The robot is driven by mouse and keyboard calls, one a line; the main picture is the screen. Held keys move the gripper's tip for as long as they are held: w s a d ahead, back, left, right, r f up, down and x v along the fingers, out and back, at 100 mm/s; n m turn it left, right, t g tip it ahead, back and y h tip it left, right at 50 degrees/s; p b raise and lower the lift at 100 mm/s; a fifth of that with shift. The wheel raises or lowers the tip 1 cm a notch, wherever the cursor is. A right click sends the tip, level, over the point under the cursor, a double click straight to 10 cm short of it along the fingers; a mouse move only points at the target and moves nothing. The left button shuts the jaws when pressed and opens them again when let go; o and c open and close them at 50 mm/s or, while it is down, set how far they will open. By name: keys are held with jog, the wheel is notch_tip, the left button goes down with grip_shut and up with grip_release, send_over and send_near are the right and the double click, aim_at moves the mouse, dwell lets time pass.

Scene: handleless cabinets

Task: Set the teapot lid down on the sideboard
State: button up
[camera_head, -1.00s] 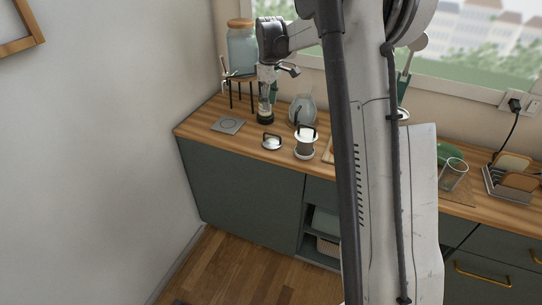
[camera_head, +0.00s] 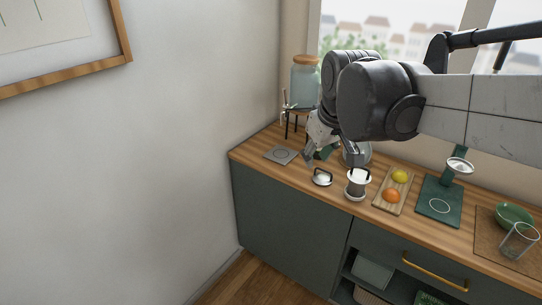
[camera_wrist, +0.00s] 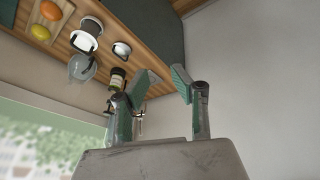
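A silver domed lid with a black handle (camera_head: 322,179) rests on the wooden sideboard top (camera_head: 300,172), near its front edge. It also shows in the wrist view (camera_wrist: 122,49). The glass pot (camera_head: 357,153) stands behind it, partly hidden by my arm; the wrist view shows it more fully (camera_wrist: 82,67). My gripper (camera_wrist: 165,84) is open, with its fingers apart and nothing between them. In the head view it is low over the sideboard, behind and left of the lid, and apart from it.
A white canister with a dark handle (camera_head: 357,183) stands right of the lid. A labelled dark bottle (camera_wrist: 117,79) is beside my left finger in the wrist view. A grey square mat (camera_head: 281,155) lies at the left. A board (camera_head: 381,203) holds an orange and a lemon further right.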

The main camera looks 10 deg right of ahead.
jog(key=s+a+f+m+t, duration=0.1)
jog(key=s+a+f, duration=0.1)
jog(key=s, duration=0.4)
jog(key=s+a+f+m+t, duration=0.1)
jog(key=s+a+f, duration=0.1)
jog(key=s, duration=0.5)
jog(key=shift+a+f+m, duration=0.15)
jog(key=shift+f+m, duration=0.15)
jog(key=shift+f, duration=0.4)
jog(key=shift+s, duration=0.1)
